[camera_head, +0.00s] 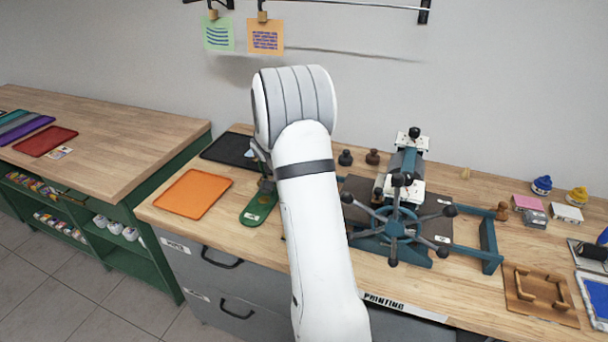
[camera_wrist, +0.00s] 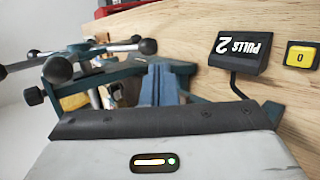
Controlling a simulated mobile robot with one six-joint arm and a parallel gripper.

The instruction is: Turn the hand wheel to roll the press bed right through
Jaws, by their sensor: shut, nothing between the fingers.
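The teal press has a spoked hand wheel (camera_head: 398,222) with black knobs on its spoke ends, facing the table's front. Its roller (camera_head: 408,162) lies behind the wheel, and the dark press bed (camera_head: 358,190) shows on both sides, partly covered by wheel and roller. In the wrist view, wheel spokes and black knobs (camera_wrist: 57,70) are at the upper left. My gripper (camera_wrist: 158,68) has its blue fingers shut and empty, right of these knobs. I see no finger around a spoke; contact with the press is unclear. In the head view my arm hides the gripper.
A black counter reading "PULLS 2" (camera_wrist: 240,53) and a yellow "0" block (camera_wrist: 301,55) are at the right of the wrist view. An orange tray (camera_head: 193,194) and green board (camera_head: 259,207) lie left of my arm. A wooden holder (camera_head: 540,310) stands front right.

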